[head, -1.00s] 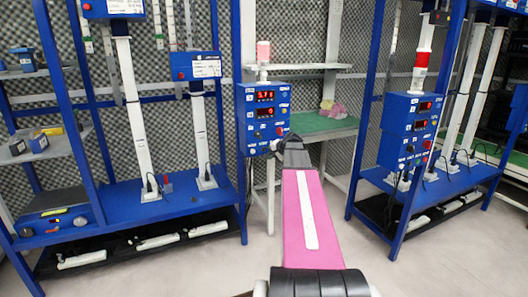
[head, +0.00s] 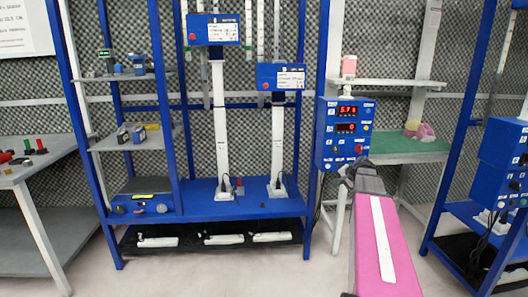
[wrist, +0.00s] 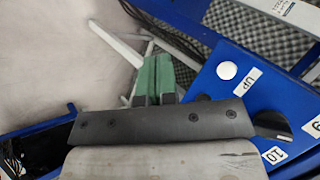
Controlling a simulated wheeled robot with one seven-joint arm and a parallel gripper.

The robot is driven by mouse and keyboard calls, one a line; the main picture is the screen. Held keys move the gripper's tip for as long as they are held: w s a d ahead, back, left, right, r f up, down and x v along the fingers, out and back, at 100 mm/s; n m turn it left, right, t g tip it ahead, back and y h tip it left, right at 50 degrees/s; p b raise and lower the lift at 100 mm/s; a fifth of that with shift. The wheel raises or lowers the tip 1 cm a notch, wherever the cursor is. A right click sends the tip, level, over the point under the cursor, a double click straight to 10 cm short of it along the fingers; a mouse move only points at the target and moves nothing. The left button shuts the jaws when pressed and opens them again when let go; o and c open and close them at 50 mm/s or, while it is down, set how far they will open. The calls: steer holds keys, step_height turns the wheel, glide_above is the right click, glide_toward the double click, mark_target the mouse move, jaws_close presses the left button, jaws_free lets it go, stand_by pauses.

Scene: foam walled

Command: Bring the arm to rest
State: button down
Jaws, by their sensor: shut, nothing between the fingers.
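My pink arm reaches forward in the head view, and my gripper (head: 347,172) is at its far end, small and dark, in front of the lower edge of a blue control box (head: 327,137). In the wrist view my gripper (wrist: 152,72) shows two green fingers, closed together with nothing between them. A blue panel (wrist: 215,90) with a white button, an "UP" label and a black knob lies close to the right of the fingers. I cannot tell whether the gripper touches it.
A blue rack (head: 200,205) with white columns stands left of the control box. A grey table (head: 40,168) is at far left. A green-topped shelf (head: 405,150) stands behind, and another blue rack (head: 465,215) at right. Pale floor (head: 200,275) is open in front.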

steer(key=s+a+f+n+g+h, duration=0.2)
steer(key=s+a+f+n+g, duration=0.2)
steer(key=s+a+f, duration=0.5)
steer(key=s+a+f+n+g+h, duration=0.2)
steer(key=s+a+f+n, duration=0.3)
steer(key=s+a+f, duration=0.4)
steer(key=s+a+g, duration=0.1)
steer(key=s+a, duration=0.3)
steer(key=s, duration=0.3)
steer(key=shift+s+a+g, duration=0.25)
steer(key=shift+a+g, duration=0.1)
steer(key=shift+g, duration=0.05)
stand_by(2.2)
